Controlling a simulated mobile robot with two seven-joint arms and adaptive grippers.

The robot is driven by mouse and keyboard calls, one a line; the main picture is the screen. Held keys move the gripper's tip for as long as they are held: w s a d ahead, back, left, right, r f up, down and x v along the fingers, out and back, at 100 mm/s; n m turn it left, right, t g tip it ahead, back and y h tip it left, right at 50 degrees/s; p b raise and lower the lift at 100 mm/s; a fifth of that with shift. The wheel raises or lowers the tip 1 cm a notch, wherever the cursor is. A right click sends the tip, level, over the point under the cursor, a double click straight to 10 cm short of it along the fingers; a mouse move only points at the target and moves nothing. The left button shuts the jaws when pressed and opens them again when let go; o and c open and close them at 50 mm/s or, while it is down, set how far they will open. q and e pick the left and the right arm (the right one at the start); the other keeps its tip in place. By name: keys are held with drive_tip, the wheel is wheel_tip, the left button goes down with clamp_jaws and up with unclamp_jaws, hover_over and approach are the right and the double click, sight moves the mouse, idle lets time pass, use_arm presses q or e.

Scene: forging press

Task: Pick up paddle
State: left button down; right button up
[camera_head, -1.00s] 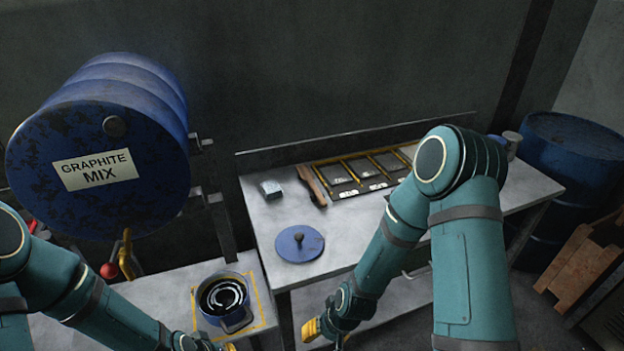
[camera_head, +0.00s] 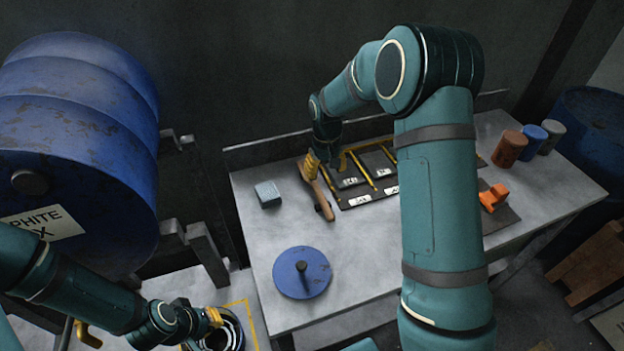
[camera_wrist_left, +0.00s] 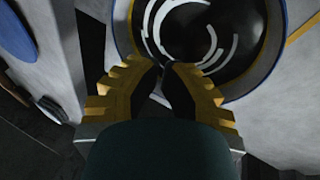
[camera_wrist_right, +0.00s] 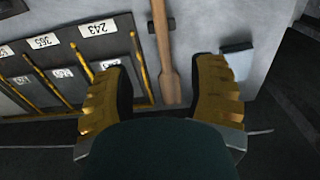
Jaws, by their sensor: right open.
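The wooden paddle (camera_head: 319,191) lies on the metal table, left of the black slotted tray. My left gripper (camera_head: 215,317) is over the round pot with dark liquid (camera_wrist_left: 270,60). In the left wrist view its fingertips (camera_wrist_left: 162,75) are close together, with a narrow gap and nothing seen between them.
The black tray with yellow dividers (camera_head: 352,199) lies beside the paddle. A grey block (camera_head: 268,194) and a blue lid (camera_head: 302,273) are on the table (camera_head: 250,228). An orange object (camera_head: 493,197) and several cups stand right. A blue drum (camera_head: 75,120) is at left.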

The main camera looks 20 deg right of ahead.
sight(324, 203)
drive_tip(key=shift+o, duration=0.2)
drive_tip(key=f, duration=0.8)
drive_tip(key=s+f, duration=0.1)
drive_tip(key=f, duration=0.3)
drive_tip(key=shift+a+f, duration=0.15)
drive_tip(key=shift+f, duration=0.25)
clamp_jaws()
